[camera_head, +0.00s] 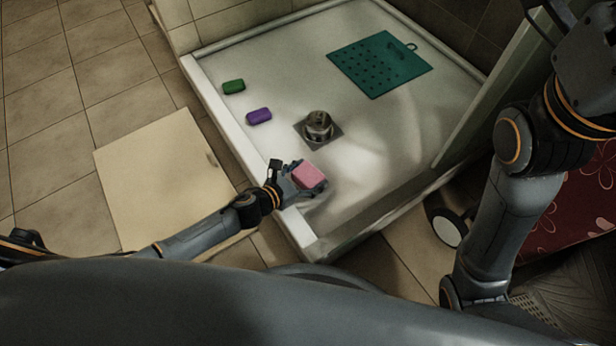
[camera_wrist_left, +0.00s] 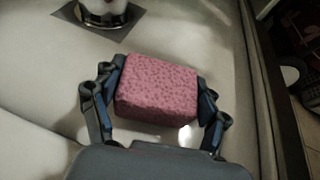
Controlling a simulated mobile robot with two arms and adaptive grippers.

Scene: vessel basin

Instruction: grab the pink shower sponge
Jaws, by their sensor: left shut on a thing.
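The pink shower sponge (camera_head: 309,176) is a small block over the near end of the white basin in the head view. My left gripper (camera_head: 303,179) is shut on it. In the left wrist view the sponge (camera_wrist_left: 157,90) sits between the two fingers of my left gripper (camera_wrist_left: 157,100), one finger against each side. I cannot tell whether the sponge still touches the basin floor. My right arm (camera_head: 508,180) comes down along the right side of the head view, and its gripper is not visible.
The white basin (camera_head: 221,131) has a raised rim. In it are a green block (camera_head: 233,87), a purple block (camera_head: 259,116), a metal drain fitting (camera_head: 318,125) and a teal perforated mat (camera_head: 381,64). A red patterned mat (camera_head: 580,205) lies at right.

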